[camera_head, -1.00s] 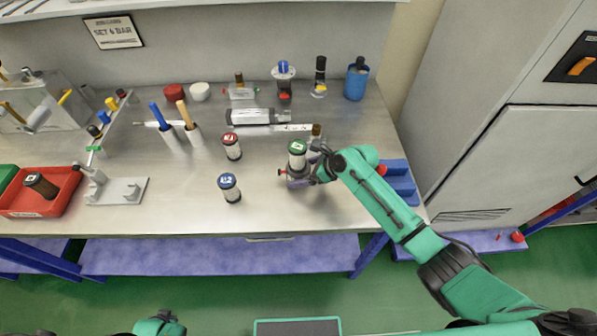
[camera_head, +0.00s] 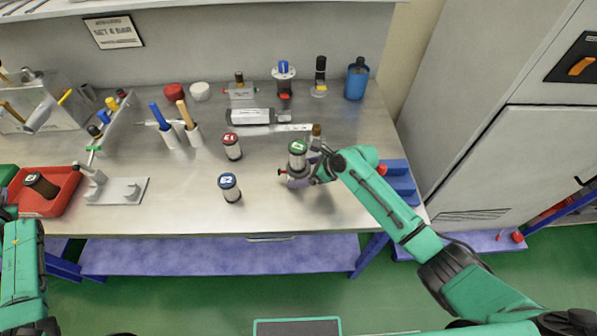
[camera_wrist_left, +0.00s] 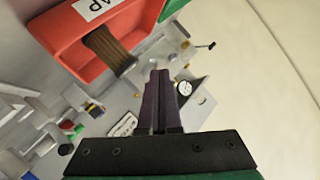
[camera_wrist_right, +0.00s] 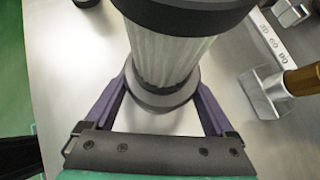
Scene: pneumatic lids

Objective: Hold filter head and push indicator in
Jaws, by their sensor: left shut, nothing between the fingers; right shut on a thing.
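The filter head (camera_head: 297,181) sits low on the bench at centre right, with a green-capped clear filter (camera_head: 298,157) upright on top. A small red-tipped indicator (camera_head: 282,172) sticks out on its left side. My right gripper (camera_head: 316,172) is shut on the filter head from the right. In the right wrist view its purple fingers (camera_wrist_right: 162,98) lie either side of the collar below the ribbed filter body (camera_wrist_right: 165,55); the indicator is hidden there. My left gripper (camera_wrist_left: 158,88) is shut and empty, near the red tray in its wrist view.
Filter E1 (camera_head: 232,147) with a red cap and filter E2 (camera_head: 230,188) with a blue cap stand left of the filter head. A red tray (camera_head: 62,201) and a grey bracket (camera_head: 130,190) are further left. The front middle bench is clear.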

